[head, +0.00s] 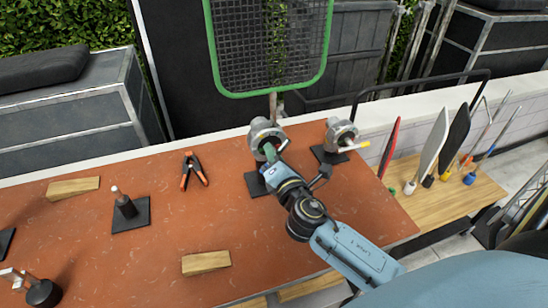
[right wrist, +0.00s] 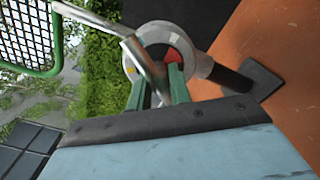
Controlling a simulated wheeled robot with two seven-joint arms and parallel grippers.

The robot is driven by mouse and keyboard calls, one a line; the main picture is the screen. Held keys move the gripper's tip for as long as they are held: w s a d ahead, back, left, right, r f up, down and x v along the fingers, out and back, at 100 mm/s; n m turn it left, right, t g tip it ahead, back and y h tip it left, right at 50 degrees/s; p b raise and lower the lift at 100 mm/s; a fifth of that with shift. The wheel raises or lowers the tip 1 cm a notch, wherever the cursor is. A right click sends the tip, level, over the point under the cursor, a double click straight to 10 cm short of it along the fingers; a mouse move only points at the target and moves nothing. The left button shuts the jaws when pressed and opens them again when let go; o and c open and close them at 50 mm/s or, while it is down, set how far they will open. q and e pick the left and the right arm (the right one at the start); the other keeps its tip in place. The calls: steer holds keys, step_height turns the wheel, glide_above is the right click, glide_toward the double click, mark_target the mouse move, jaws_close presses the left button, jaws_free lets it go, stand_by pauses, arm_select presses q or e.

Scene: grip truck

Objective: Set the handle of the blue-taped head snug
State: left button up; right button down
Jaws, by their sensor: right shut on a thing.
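A round silver grip head (head: 264,131) stands on a dark pad at the table's back edge, below a green-framed mesh scoop. My right gripper (head: 270,155) is at the near face of this head. In the right wrist view its green fingers (right wrist: 160,88) are shut on a silver handle (right wrist: 142,58) in front of the head's ring (right wrist: 200,62). I cannot make out blue tape on either head. My left gripper is not in view.
The green-framed mesh (head: 268,88) rises behind the gripped head. On the red tabletop (head: 165,220) lie an orange-handled clamp (head: 193,170), wooden wedges (head: 206,262) and a dark pin on a pad (head: 124,205). Paddles and rods stand on a wooden shelf (head: 440,200) at right.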

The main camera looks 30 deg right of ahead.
steer(key=shift+m, duration=0.6)
steer(key=c, duration=0.7)
jaws_free()
steer(key=shift+s+f, duration=0.1)
steer(key=b+v, duration=0.3)
steer(key=v, duration=1)
steer(key=shift+s, duration=0.1)
